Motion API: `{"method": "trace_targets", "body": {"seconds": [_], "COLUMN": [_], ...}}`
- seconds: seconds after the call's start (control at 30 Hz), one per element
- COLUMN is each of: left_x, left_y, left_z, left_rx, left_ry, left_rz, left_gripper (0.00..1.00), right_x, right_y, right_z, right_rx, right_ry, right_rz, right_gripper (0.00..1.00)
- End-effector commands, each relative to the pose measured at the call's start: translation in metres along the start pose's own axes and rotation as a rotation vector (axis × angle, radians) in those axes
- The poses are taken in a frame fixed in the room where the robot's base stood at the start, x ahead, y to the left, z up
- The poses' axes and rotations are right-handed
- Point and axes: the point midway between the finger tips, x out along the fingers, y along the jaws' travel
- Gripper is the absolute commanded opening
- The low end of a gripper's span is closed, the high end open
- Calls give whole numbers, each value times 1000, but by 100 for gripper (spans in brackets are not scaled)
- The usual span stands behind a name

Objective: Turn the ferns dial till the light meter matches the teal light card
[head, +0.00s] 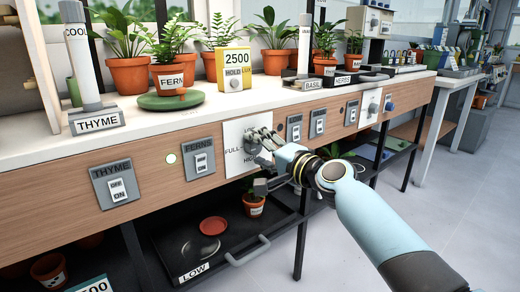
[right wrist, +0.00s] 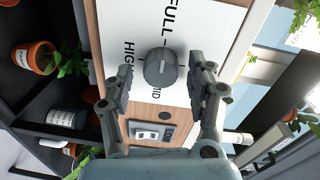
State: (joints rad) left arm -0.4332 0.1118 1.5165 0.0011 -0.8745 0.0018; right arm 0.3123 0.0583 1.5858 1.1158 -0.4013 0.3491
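The ferns dial is a round grey knob (right wrist: 161,68) on a white panel lettered FULL, HIGH and MID. In the head view my gripper covers most of it on the panel (head: 233,162). My right gripper (head: 264,143) is at that panel; in the right wrist view its open fingers (right wrist: 165,80) stand either side of the knob, with gaps. The knob's exact pointing is unclear. The yellow light meter (head: 237,72) on the bench reads 2500 LUX. A teal-edged card (head: 93,285) at the lower left is cut off; only "00" or "500" shows. My left gripper is out of view.
A fern pot (head: 171,80) stands near a green saucer (head: 170,101). A black tray (head: 180,275) is below.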

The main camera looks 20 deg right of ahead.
Motion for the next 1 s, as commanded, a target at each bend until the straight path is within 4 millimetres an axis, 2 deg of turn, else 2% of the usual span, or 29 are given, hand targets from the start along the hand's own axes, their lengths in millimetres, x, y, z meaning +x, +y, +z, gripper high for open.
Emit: {"method": "trace_targets", "body": {"seconds": [0.23,0.37,0.8,1.0], "left_x": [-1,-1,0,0], "left_y": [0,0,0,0], "left_z": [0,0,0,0], "left_rx": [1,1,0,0], "left_ry": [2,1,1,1], "left_rz": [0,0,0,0], "left_gripper": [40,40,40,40], "right_x": [0,-10,-100,-119], "right_y": [-1,1,1,0], "right_z": [0,0,0,0], "right_rx": [-1,-3,-3,-1], "right_ry": [0,0,-2,0], "right_rz": [-1,1,2,0], "right_gripper": [58,58,58,58]}}
